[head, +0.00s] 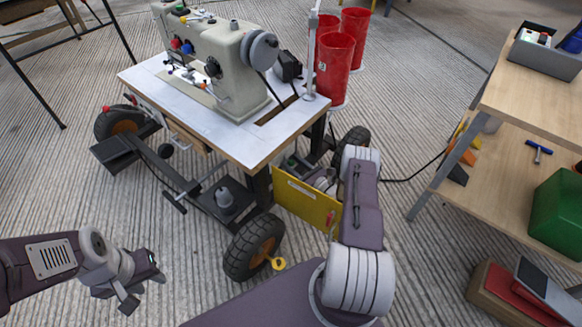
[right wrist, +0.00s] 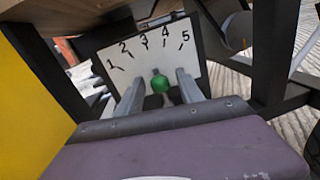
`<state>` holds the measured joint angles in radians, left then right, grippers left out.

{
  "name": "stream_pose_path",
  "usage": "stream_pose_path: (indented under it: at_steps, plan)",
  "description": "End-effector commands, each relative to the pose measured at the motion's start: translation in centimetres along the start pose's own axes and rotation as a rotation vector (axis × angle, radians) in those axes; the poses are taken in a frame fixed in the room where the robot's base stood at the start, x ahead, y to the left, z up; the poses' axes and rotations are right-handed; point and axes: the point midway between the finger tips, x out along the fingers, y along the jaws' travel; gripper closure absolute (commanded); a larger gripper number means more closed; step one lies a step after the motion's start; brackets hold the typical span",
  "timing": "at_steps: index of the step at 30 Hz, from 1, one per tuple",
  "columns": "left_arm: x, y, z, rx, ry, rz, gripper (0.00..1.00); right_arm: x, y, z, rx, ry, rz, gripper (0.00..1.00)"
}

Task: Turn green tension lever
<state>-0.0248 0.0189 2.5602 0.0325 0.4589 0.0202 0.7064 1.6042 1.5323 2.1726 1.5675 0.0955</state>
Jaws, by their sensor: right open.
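The green lever knob (right wrist: 162,85) shows in the right wrist view in front of a white dial plate (right wrist: 122,62) marked 1 to 5. I cannot tell which number the lever points at. My right gripper (right wrist: 160,80) is open, with one finger on each side of the knob; I cannot tell whether either touches it. In the head view my right arm reaches under the sewing machine table (head: 150,95), and its gripper and the lever are hidden there. My left gripper (head: 142,290) is open and empty above the floor at lower left.
A cream sewing machine (head: 235,70) stands on the wheeled table. A yellow panel (head: 300,203) hangs beside my right arm. A black table leg (right wrist: 268,50) is right of the dial. Red cups (head: 335,65) stand behind. A wooden shelf unit (head: 530,95) is at right.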

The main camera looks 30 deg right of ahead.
Motion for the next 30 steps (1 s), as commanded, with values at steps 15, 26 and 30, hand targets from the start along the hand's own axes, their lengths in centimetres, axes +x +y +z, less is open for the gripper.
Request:
stream_pose_path:
  at_steps: [15,26,30]
  plan:
    - [0.47,-0.01,0.04,0.0,0.0,0.0,0.64,0.91,0.0,0.09,0.001,0.0,-0.001,1.0]
    - [0.48,-0.01,0.04,0.0,0.0,0.0,0.64,0.88,0.0,0.06,0.001,0.0,-0.001,1.0]
    - [0.48,-0.01,0.04,0.0,0.0,0.0,0.64,0.88,0.0,0.05,0.001,0.0,-0.001,1.0]
